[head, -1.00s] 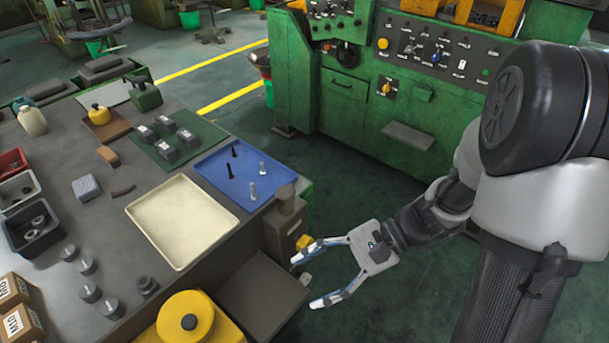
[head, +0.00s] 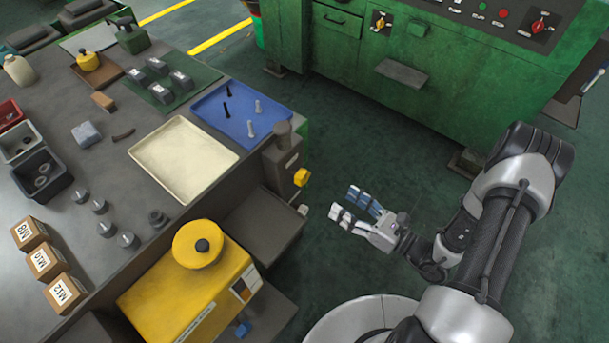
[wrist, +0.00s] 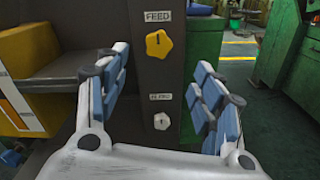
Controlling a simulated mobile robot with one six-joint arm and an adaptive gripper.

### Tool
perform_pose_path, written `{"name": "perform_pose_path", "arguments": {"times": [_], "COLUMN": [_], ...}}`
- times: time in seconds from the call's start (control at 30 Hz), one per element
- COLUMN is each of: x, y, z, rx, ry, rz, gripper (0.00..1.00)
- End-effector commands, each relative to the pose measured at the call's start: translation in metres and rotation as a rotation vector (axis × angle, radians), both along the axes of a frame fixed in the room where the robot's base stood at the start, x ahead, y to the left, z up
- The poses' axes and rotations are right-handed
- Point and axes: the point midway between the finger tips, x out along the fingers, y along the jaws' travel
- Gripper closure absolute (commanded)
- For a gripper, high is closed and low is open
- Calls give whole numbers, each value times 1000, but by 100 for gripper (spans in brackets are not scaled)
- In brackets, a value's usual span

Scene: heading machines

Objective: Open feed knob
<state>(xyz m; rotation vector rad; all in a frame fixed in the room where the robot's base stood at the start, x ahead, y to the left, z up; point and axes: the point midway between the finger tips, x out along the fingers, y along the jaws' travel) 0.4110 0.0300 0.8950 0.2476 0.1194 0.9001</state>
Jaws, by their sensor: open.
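The feed knob is a yellow lobed knob (wrist: 159,43) on a dark post, under a label reading FEED, in the wrist view. It also shows in the head view (head: 301,177) on the right side of the bench. A smaller white knob (wrist: 161,121) sits below it under another label. My gripper (head: 353,204) is open and empty, to the right of the post and apart from it. In the wrist view its two fingers (wrist: 162,93) stand left and right of the post, with the yellow knob above and between them.
A yellow machine (head: 190,290) stands at the bench's front, left of my gripper. A blue tray (head: 210,105) with several bolts and a cream tray (head: 150,150) lie on the bench. A green machine (head: 480,60) stands behind. The floor (head: 350,140) between is clear.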

Motion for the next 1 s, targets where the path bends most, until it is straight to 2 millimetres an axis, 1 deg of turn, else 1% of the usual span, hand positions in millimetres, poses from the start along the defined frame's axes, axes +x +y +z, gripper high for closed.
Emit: {"name": "perform_pose_path", "arguments": {"times": [0.03,0.4,0.6,0.8,1.0], "x": [5,53,76,89,92], "y": [10,73,101,116,119], "z": [-1,-1,-1,0,0], "rx": [-1,-2,-1,-1,-1], "ry": [0,-2,-3,-2,-1], "rz": [9,10,7,4,2], "gripper": [38,38,38,38,38]}}
